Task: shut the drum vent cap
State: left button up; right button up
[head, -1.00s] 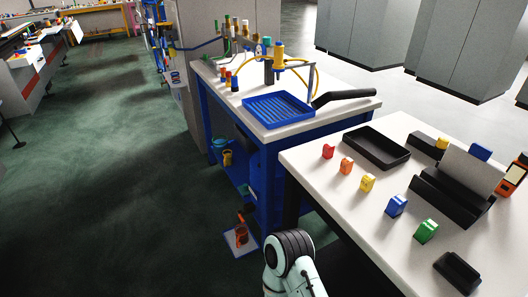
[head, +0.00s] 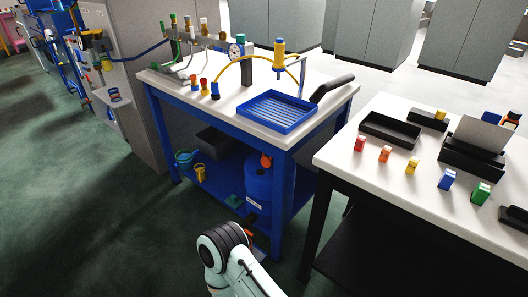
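A blue drum (head: 268,187) with a small pale label stands on the lower shelf of the blue bench, near its front right leg. A small orange-red part (head: 266,160) shows at the drum's top. It may be the vent cap, but it is too small to tell whether it is open or shut. The bench top and leg partly hide the drum. One of my arms rises at the bottom middle, with a black-ringed joint, in front of the bench. No gripper fingers show.
The blue bench's white top (head: 330,98) carries a blue tray (head: 277,112), valves and a yellow hose. A second white-topped table (head: 400,190) with small coloured blocks stands at right. A bucket (head: 184,160) sits on the lower shelf. Green floor is open at left.

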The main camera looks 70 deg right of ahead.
aim_at(266, 162)
jog(key=i+j+z, duration=0.1)
jog(key=z, duration=0.35)
jog(key=i+j+z, duration=0.1)
jog(key=z, duration=0.35)
jog(key=i+j+z, duration=0.15)
jog(key=z, duration=1.5)
